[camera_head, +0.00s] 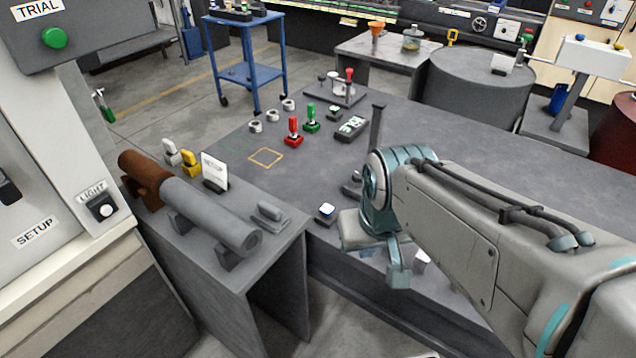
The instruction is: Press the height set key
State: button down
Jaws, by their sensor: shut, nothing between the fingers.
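No key with a readable "height set" label shows. A small dark block with a pale blue-white top (326,211), which looks like a push key, sits near the front edge of the grey table (460,135). A dark upright post (377,125) stands behind my wrist, its lower part hidden by my arm. My gripper (398,275) is shut and empty, near the table's front edge, to the right of and nearer than the pale-topped key, and apart from it. A white item (422,257) beside my gripper is mostly hidden.
Red (293,130) and green (312,118) handled pieces and a dark device (350,128) stand farther back. A yellow outlined square (265,157) is empty. A grey cylinder (210,213) lies on the left bench. A green button (55,38) is on the TRIAL panel.

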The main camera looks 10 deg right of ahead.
aim_at(327, 209)
jog(key=k, duration=0.5)
jog(key=u, duration=0.75)
jog(key=i, duration=0.75)
jog(key=z, duration=1.6)
